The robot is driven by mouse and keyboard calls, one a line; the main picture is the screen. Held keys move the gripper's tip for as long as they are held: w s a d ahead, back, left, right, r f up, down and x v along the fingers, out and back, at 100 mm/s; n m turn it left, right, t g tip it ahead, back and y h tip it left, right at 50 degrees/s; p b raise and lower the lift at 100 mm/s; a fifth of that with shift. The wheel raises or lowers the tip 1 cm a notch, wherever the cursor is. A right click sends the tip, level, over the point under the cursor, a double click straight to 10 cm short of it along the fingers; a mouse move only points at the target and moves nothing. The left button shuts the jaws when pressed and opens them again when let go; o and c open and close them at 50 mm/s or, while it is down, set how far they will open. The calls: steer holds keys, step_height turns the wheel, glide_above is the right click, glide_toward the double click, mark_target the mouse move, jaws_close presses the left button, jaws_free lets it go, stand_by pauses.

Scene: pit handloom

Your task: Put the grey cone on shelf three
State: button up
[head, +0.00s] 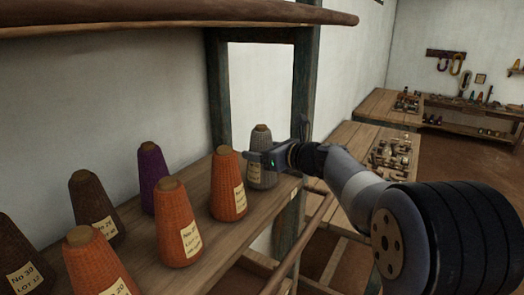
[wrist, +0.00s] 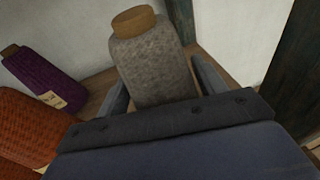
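The grey cone (head: 261,141) with a brown top stands upright at the far end of the wooden shelf plank (head: 205,254) in the head view. It also shows in the wrist view (wrist: 151,66), between the two fingers of my gripper (wrist: 160,78). My gripper (head: 262,159) reaches the cone from the right, with one finger on each side of it. The fingertips look close to the cone's sides or touching them; I cannot tell which. The cone's base is hidden behind my gripper's body in the wrist view. No shelf number is readable.
An orange cone (head: 227,187) stands close to the grey one, with another orange cone (head: 178,228), a purple cone (head: 153,180) and brown cones (head: 95,207) along the plank. A dark post (head: 303,85) rises behind my gripper. Benches with tools (head: 349,143) stand further right.

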steer(key=o, duration=0.3)
steer(key=shift+r, duration=0.2)
steer(key=b+v, duration=0.3)
steer(key=v, duration=0.9)
